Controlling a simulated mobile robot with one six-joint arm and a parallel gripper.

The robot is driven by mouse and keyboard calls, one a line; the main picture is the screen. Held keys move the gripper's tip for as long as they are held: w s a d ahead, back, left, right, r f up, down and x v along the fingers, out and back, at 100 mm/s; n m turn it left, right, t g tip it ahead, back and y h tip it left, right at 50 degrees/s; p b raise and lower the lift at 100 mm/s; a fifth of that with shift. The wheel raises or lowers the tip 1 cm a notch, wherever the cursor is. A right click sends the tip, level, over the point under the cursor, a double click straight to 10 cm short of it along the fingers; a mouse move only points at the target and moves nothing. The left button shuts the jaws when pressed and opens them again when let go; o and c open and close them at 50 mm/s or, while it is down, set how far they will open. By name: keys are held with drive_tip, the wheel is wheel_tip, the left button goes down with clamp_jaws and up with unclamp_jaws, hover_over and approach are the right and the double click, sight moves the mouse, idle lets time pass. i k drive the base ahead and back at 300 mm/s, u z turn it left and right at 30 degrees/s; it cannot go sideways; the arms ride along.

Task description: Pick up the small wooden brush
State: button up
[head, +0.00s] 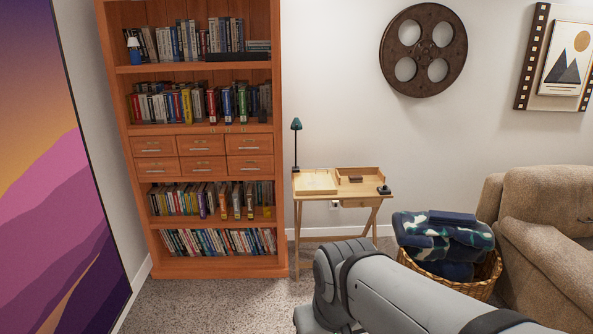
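A small folding wooden table (343,198) stands against the back wall, right of the bookcase. On it is a shallow wooden tray (372,174) at the back right. A small brown item (355,179) lies in the tray; it may be the wooden brush, but it is too small to tell. A small dark object (384,190) sits at the table's right front corner. My grey arm crosses the lower right of the head view, with the table well beyond it. My gripper is not in view.
A flat pale board or box (316,182) and a dark desk lamp (296,140) are on the table's left. A tall wooden bookcase (203,273) stands left. A wicker basket (474,288) of blankets and a tan armchair (545,230) stand right. Carpet (225,305) before the bookcase is clear.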

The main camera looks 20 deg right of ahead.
sight(352, 179)
drive_tip(key=z, duration=0.3)
drive_tip(key=i, duration=1.35)
drive_tip(key=z, duration=0.55)
drive_tip(key=k, duration=0.85)
drive_tip(key=z, duration=0.15)
drive_tip(key=i, duration=0.9)
drive_tip(key=u, duration=0.1)
